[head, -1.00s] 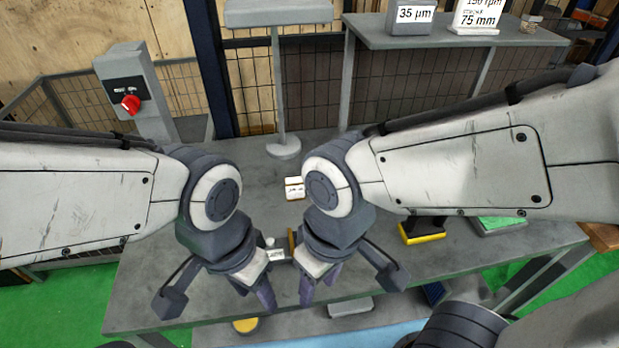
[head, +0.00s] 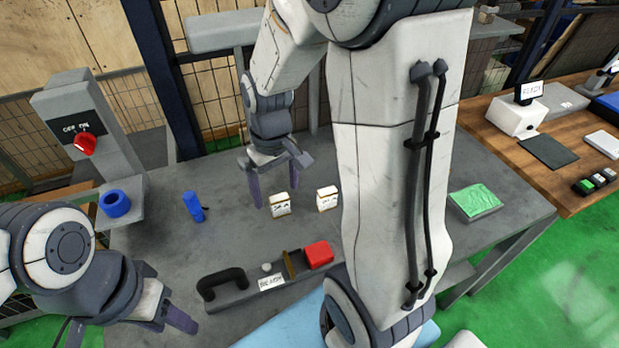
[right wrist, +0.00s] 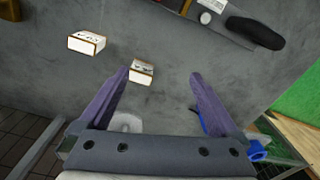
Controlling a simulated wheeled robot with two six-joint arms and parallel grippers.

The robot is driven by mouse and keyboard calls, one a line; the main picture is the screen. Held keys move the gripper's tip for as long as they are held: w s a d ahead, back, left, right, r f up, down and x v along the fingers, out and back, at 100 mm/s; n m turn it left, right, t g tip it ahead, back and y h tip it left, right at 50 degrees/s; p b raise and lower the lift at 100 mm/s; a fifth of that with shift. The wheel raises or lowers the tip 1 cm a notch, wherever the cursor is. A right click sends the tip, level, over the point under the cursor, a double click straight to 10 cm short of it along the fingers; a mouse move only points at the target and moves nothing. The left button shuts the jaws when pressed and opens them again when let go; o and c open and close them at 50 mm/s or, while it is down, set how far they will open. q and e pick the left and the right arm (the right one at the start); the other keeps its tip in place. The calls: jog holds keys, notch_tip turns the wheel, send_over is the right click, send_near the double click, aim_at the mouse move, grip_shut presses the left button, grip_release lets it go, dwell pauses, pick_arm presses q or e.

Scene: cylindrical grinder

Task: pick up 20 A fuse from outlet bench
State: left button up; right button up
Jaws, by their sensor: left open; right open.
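Two small white fuse boxes with tan edges stand on the grey bench (head: 235,165): a left box (head: 280,204) and a right box (head: 327,198). Their dark print is too small to read surely, so I cannot tell which is 20 A. My right gripper (head: 276,196) is open and empty, pointing down just behind the left box. In the right wrist view the left box (right wrist: 141,72) shows beyond the fingertips, nearer the left finger; the other box (right wrist: 87,43) lies outside the fingers. My left gripper (head: 128,328) is open at lower left, away from the boxes.
A grey fixture with a black handle (head: 222,283), white label and red block (head: 318,254) lies in front of the boxes. A blue cylinder (head: 193,206) and blue ring (head: 116,204) stand left. A green packet (head: 474,200) lies right. My forearm hides the bench's middle right.

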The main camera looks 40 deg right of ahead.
aim_at(328, 191)
jog(key=d+m, duration=0.1)
jog(key=d, duration=0.3)
jog(key=d+f+m, duration=0.1)
jog(key=d, duration=0.3)
jog(key=d+f+m+p, duration=0.1)
jog(key=d, duration=0.4)
jog(key=shift+w+f, duration=0.2)
jog(key=f, duration=0.4)
jog(key=shift+s+d+f, duration=0.1)
jog(key=shift+d+f, duration=0.2)
jog(key=shift+d, duration=0.1)
jog(key=shift+d+f+p, duration=0.2)
jog(key=shift+f+p, duration=0.15)
jog(key=shift+f, duration=1.15)
jog(key=shift+d+f+p, duration=0.2)
jog(key=shift+f+p, duration=0.15)
jog(key=shift+f, duration=1.15)
jog(key=c, duration=1.5)
